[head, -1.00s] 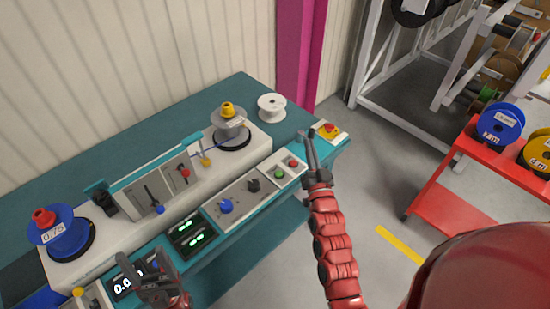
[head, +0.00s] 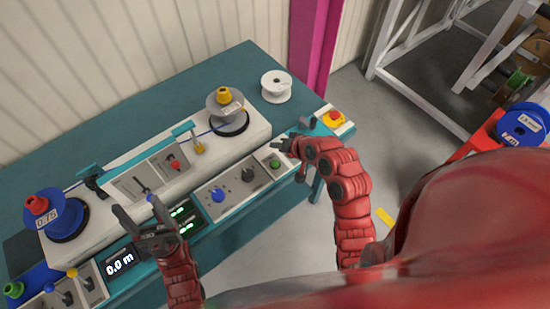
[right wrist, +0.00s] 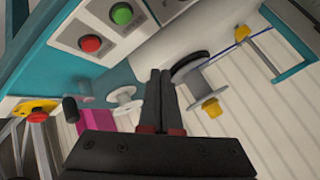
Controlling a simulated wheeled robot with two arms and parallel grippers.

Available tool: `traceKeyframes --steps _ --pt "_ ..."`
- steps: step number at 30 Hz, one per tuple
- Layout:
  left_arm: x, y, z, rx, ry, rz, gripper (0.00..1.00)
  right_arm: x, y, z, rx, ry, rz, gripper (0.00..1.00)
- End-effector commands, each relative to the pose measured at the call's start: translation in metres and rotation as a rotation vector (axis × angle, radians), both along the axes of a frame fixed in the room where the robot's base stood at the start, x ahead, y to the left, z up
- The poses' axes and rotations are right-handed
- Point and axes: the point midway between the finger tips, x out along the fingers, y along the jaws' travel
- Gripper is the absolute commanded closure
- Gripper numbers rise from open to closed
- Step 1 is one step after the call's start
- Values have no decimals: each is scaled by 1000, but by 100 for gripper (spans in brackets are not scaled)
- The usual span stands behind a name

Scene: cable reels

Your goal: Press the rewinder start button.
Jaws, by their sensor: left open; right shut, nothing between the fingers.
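The green button (head: 275,164) sits on a light plate at the right end of the rewinder's front panel. In the right wrist view the green button (right wrist: 122,14) is at the top, beside a red button (right wrist: 90,44). My right gripper (head: 288,147) is shut and empty, over the panel's right end close to the buttons; it hides the red button's area in the head view. In the right wrist view its fingertips (right wrist: 160,72) show apart from both buttons. My left gripper (head: 137,212) is open and empty near the displays.
A red emergency stop (head: 334,116) on a yellow base is at the bench's right corner. A blue knob (head: 218,195) and a black knob (head: 247,175) lie left of the green button. A white spool (head: 276,86) stands behind. The display (head: 120,263) reads 0.0 m.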

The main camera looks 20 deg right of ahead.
Motion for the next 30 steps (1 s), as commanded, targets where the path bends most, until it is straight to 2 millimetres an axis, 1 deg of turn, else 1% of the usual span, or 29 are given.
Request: traceKeyframes --steps 8,14,17,24,30 --pt "0 0 -1 0 0 0 31 1 0 -1 0 -3 -2 100" --pt "0 0 -7 0 0 0 31 1 0 -11 0 -4 -2 100" --pt "0 0 -13 0 0 0 31 1 0 -22 0 -2 -2 100" --pt "0 0 -34 0 0 0 31 0 0 -56 -1 -1 -2 100" --pt "0 0 -50 0 0 0 31 1 0 -81 0 -6 -3 100"
